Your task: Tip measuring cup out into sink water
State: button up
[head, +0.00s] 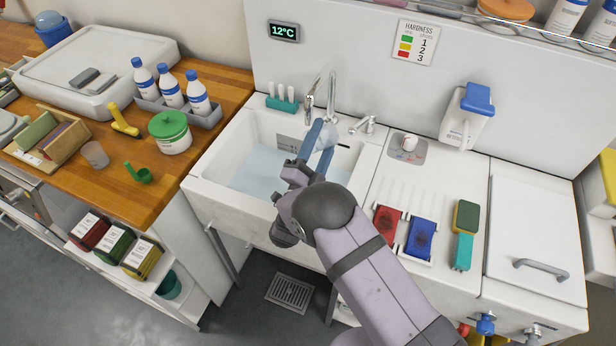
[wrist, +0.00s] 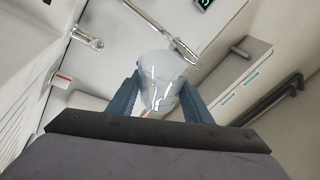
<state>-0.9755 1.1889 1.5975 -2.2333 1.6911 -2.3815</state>
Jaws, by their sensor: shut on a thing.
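A clear measuring cup (wrist: 160,78) sits between the blue fingers of my gripper (wrist: 163,98) in the wrist view. It also shows faintly in the head view (head: 327,137). My gripper (head: 318,142) is shut on it, over the right part of the white sink (head: 222,150), just in front of the tap (head: 331,98). The sink holds pale blue water (head: 262,168). My arm hides the sink's front right corner. I cannot tell the cup's exact tilt or whether it holds anything.
A teal rack (head: 283,103) stands on the sink's back ledge. Bottles, a green-lidded tub (head: 170,132) and a green scoop (head: 139,174) stand on the wooden counter at left.

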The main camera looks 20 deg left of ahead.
jog(key=shift+n+y, duration=0.4)
jog(key=shift+n, duration=0.4)
jog(key=r+p, duration=0.3)
jog(key=r, duration=0.4)
jog(key=shift+a+r+p, duration=0.1)
jog(key=shift+a+p, duration=0.1)
jog(key=shift+p, duration=0.15)
jog(key=shift+m+h, duration=0.4)
jog(key=shift+m, duration=0.5)
jog(key=f+b, duration=0.6)
jog(key=f, duration=0.2)
jog(key=shift+d+f, duration=0.15)
jog(key=shift+d, duration=0.05)
jog(key=shift+f, duration=0.2)
jog(key=shift+d+r+m, duration=0.1)
jog(key=shift+r+m, duration=0.05)
jog(key=shift+m, duration=0.15)
